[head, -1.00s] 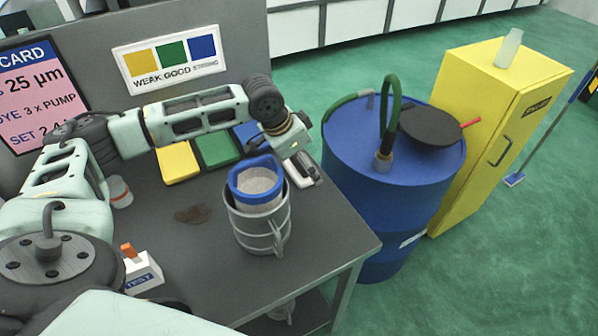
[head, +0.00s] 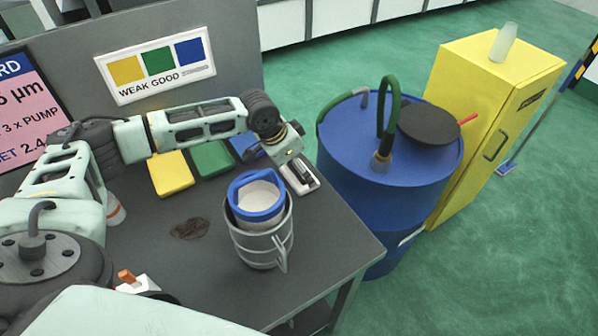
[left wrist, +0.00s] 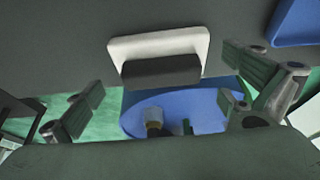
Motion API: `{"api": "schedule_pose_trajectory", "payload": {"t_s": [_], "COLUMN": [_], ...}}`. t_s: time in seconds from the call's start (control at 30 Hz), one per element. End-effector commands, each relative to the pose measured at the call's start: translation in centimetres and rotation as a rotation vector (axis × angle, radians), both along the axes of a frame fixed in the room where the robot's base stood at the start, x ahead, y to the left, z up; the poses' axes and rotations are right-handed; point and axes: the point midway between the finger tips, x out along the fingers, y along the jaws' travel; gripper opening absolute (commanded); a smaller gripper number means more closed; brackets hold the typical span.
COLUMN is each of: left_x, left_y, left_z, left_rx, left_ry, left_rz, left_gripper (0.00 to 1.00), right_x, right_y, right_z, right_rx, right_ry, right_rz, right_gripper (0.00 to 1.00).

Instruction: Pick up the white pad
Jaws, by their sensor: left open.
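The white pad (head: 313,185) lies on the dark table by its right edge, behind the grey jug. A dark block sits along the pad and covers part of it. In the left wrist view the white pad (left wrist: 158,42) lies between and beyond the fingers, with the dark block along its lower side. My left gripper (left wrist: 162,92) is open and empty, its fingers spread wide to either side. In the head view it hangs over the pad and hides part of it; contact cannot be told. My right gripper is not in view.
A grey jug (head: 264,248) holding a blue-rimmed container (head: 257,212) stands in front of the pad. Yellow (head: 170,173), green (head: 212,159) and blue pads lie to the left. A blue drum (head: 345,175) stands beyond the table's right edge.

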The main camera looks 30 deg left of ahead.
Motion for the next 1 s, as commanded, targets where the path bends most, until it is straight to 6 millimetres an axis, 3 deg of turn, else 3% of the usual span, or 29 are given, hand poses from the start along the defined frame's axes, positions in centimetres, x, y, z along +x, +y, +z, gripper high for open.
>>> {"api": "schedule_pose_trajectory", "payload": {"t_s": [0.2, 0.43, 0.87, 1.0], "left_x": [0.8, 0.9, 0.9, 0.9], "left_y": [-0.5, -0.5, -0.5, -0.5], "left_z": [-2.2, -2.5, -2.4, -2.4], "left_rx": [0.0, 0.0, 0.0, 0.0], "left_ry": [0.0, -0.001, 0.0, -0.001], "left_rz": [0.001, 0.0, 0.001, 0.001], "left_gripper": [1.0, 1.0, 0.63, 0.63], "right_x": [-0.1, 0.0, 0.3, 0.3], "right_y": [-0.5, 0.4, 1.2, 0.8], "right_z": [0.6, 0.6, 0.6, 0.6], "right_rx": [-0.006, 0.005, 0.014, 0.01], "right_ry": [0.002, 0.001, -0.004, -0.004], "right_rz": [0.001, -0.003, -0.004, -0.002], "right_gripper": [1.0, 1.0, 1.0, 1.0]}}
